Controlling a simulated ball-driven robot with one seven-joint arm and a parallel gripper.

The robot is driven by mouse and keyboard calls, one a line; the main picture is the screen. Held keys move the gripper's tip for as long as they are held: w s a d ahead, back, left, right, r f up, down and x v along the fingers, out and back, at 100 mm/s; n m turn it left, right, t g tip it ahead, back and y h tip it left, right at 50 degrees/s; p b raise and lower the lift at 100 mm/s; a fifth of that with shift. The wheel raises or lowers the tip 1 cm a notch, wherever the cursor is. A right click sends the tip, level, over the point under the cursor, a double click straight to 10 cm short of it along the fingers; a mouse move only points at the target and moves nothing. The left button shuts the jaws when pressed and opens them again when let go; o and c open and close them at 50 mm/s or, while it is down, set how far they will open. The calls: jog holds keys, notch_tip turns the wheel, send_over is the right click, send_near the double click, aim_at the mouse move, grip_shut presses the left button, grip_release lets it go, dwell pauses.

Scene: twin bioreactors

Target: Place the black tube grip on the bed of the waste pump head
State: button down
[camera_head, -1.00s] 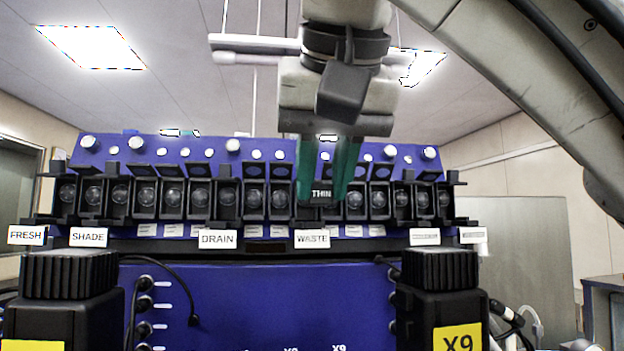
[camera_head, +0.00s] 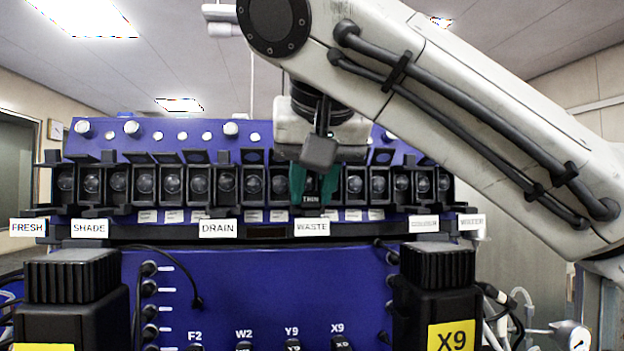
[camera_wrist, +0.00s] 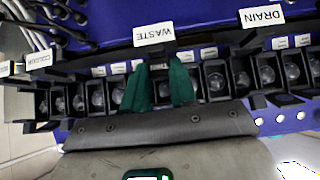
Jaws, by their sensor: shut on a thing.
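My gripper (camera_head: 313,186) has two green fingers, shut on the black tube grip (camera_head: 309,198), which carries a "THIN" label. The grip sits between the fingertips, in front of the row of black pump heads and just above the WASTE label (camera_head: 312,228). In the wrist view, the fingers (camera_wrist: 159,92) flank the dark grip (camera_wrist: 159,68), near the upside-down WASTE label (camera_wrist: 154,34). The waste pump head and its bed are mostly hidden behind the fingers and grip. I cannot tell whether the grip touches the bed.
Neighbouring pump heads (camera_head: 226,182) stand close on both sides. The DRAIN label (camera_head: 218,228) is to the left. A blue panel (camera_head: 250,285) lies below, with black-capped blocks (camera_head: 72,275) (camera_head: 438,265) in front on either side. A dark cable hangs at left.

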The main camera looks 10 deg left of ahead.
jog(key=shift+f, duration=0.2)
jog(key=c, duration=0.9)
grip_release()
jog(key=shift+r, duration=0.15)
jog(key=b+v, duration=0.3)
jog(key=v, duration=0.9)
